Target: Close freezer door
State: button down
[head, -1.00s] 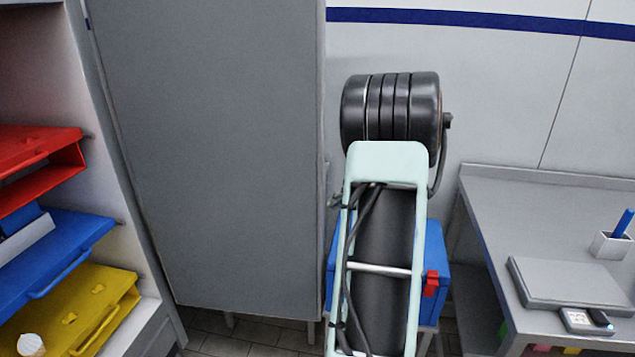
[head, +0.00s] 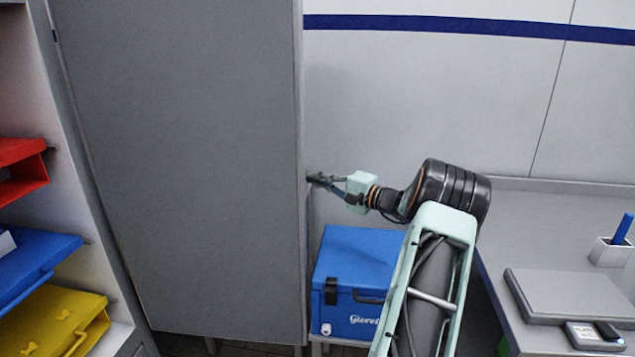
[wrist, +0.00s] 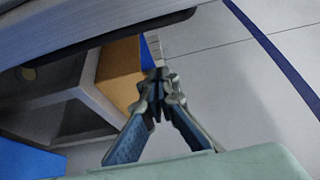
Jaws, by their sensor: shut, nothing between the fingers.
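The freezer door (head: 180,170) is a tall grey panel filling the left-middle of the head view. It stands swung out from the compartment at the left, which holds coloured bins. My gripper (head: 313,179) is at the door's right edge, around mid-height; whether it touches cannot be told. In the wrist view my gripper (wrist: 158,78) has its fingertips together with nothing between them. A long grey edge with a dark strip runs across the top left of that view, near the fingertips. The door's far face is hidden in the head view.
A red bin (head: 22,172), a blue bin (head: 35,268) and a yellow bin (head: 52,322) sit at the left. A blue cooler box (head: 345,275) stands below my gripper. A grey table (head: 545,235) with a scale (head: 570,293) is at the right.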

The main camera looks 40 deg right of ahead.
jog(key=w+a, duration=0.3)
jog(key=a, duration=0.2)
jog(key=shift+w, duration=0.4)
jog(key=shift+f, duration=0.1)
dwell(0.3)
